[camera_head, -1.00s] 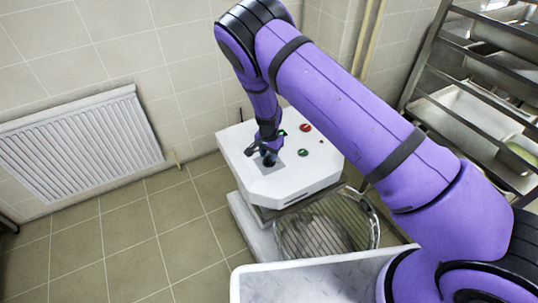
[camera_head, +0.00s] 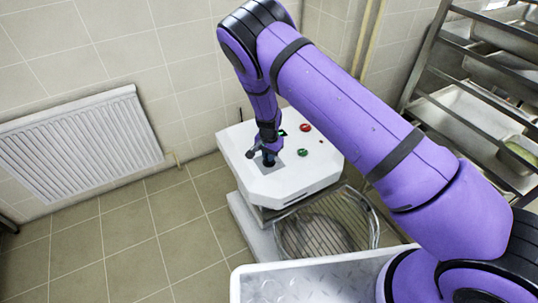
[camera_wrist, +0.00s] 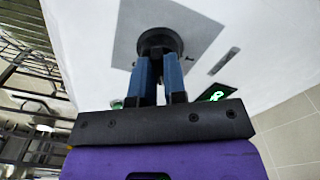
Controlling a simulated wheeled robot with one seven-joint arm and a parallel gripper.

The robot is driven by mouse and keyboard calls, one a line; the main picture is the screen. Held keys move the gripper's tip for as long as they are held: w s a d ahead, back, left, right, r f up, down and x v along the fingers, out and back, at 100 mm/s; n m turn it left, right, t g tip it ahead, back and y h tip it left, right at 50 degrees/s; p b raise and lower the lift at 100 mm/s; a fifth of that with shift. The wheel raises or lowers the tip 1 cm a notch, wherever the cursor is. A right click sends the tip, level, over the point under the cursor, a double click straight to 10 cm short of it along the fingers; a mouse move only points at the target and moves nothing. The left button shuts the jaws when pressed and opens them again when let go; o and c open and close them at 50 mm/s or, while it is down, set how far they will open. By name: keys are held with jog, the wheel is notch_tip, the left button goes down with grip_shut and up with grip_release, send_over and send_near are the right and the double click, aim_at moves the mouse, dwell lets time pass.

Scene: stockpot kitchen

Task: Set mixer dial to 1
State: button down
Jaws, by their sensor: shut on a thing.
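The mixer (camera_head: 262,180) is a white machine with a flat top, standing by the tiled wall. Its black round dial (camera_wrist: 160,42) sits on a grey square plate (camera_wrist: 205,32) in the wrist view. My gripper (camera_wrist: 160,60) has its two blue fingers closed on the dial from above. In the head view my gripper (camera_head: 268,158) is over the grey plate and hides most of the dial. The dial's number marks are too small to read.
A red button (camera_head: 305,128) and a green button (camera_head: 302,152) are on the mixer top. A wire guard with a bowl (camera_head: 325,225) is below. A radiator (camera_head: 80,140) is at left, a rack of trays (camera_head: 480,100) at right, and a white-rimmed tub (camera_head: 245,285) in front.

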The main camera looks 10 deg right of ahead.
jog(key=n, duration=1.1)
dwell(0.3)
jog(key=shift+n, duration=0.4)
jog(key=c, duration=1.2)
grip_release()
jog(key=shift+o, duration=0.2)
notch_tip(320, 180, up, 11)
jog(key=shift+f, duration=0.1)
